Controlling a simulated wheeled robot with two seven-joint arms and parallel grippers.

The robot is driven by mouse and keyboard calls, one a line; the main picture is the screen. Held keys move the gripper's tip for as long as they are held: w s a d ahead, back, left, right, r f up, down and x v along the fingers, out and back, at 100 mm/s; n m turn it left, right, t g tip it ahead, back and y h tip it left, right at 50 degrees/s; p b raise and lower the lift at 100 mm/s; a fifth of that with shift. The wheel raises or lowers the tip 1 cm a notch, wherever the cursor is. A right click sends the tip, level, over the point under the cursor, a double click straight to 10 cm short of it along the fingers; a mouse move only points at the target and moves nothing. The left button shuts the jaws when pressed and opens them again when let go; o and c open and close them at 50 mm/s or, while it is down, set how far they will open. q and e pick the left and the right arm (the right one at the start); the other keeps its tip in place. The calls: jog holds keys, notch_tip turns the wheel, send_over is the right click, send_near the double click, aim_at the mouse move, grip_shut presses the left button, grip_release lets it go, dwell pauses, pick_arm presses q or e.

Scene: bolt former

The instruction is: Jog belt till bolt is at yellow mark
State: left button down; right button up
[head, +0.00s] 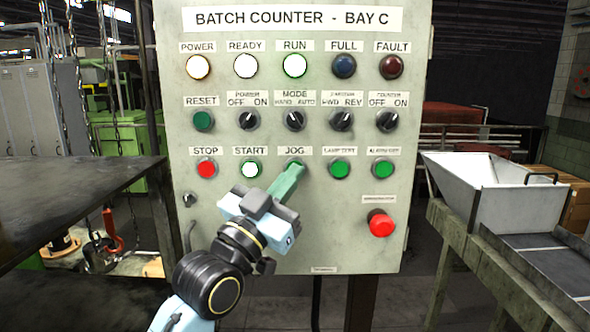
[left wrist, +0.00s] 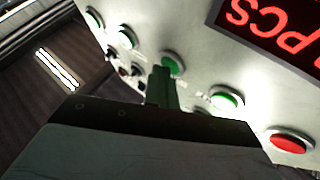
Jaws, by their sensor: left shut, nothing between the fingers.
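The grey control panel (head: 225,225) headed BATCH COUNTER - BAY C stands in front of me. My left gripper (head: 294,172) is shut and empty, its green fingertips at the green JOG button (head: 297,162) and covering part of it. In the left wrist view the fingertips (left wrist: 162,74) overlap the edge of the JOG button (left wrist: 174,64); I cannot tell whether they touch or press it. A dark belt-like surface (head: 560,262) lies at the far right. No bolt or yellow mark can be made out. My right gripper is out of view.
The lit START button (head: 250,169) and LAMP TEST button (head: 339,168) flank JOG. The red STOP button (head: 207,169) is further left, and a red mushroom button (head: 381,224) is lower right. POWER, READY and RUN lamps are lit. A metal hopper (head: 490,200) stands right; a dark table (head: 70,200) stands left.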

pick_arm(q)
jog(key=shift+s, duration=0.1)
jog(key=shift+s+p, duration=0.45)
jog(key=shift+s, duration=0.25)
jog(key=shift+f, duration=0.1)
jog(key=s+p, duration=0.2)
jog(key=s, duration=0.3)
